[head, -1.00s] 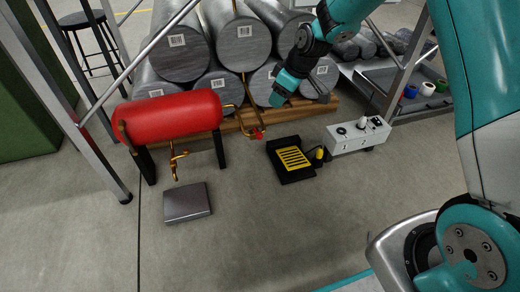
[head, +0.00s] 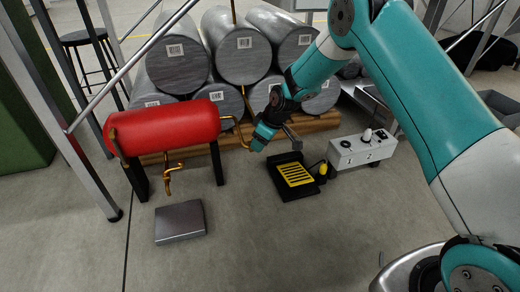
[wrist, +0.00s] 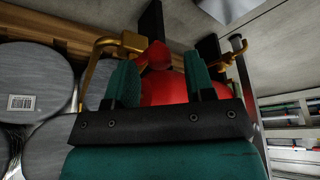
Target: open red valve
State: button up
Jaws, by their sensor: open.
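The red valve handle (wrist: 157,56) shows in the wrist view at the end of a brass pipe (wrist: 106,45). It lies between and slightly beyond the two teal fingertips of my gripper (wrist: 160,72), which are apart. I cannot tell whether either finger touches it. In the head view my gripper (head: 259,142) is at the outlet end of the brass pipe (head: 237,124) and hides the handle. The pipe comes from the right end of the red tank (head: 170,125). The tank also shows behind the handle in the wrist view (wrist: 165,92).
A brass tap (head: 172,177) hangs under the tank, above a grey floor plate (head: 180,222). A black pad with yellow stripes (head: 296,175) and a white control box (head: 362,150) stand to the right. Large grey cylinders (head: 242,55) are stacked behind.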

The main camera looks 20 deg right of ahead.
jog(key=shift+w+a+f, duration=0.15)
jog(key=shift+a+f, duration=0.05)
jog(key=shift+f, duration=0.4)
grip_shut()
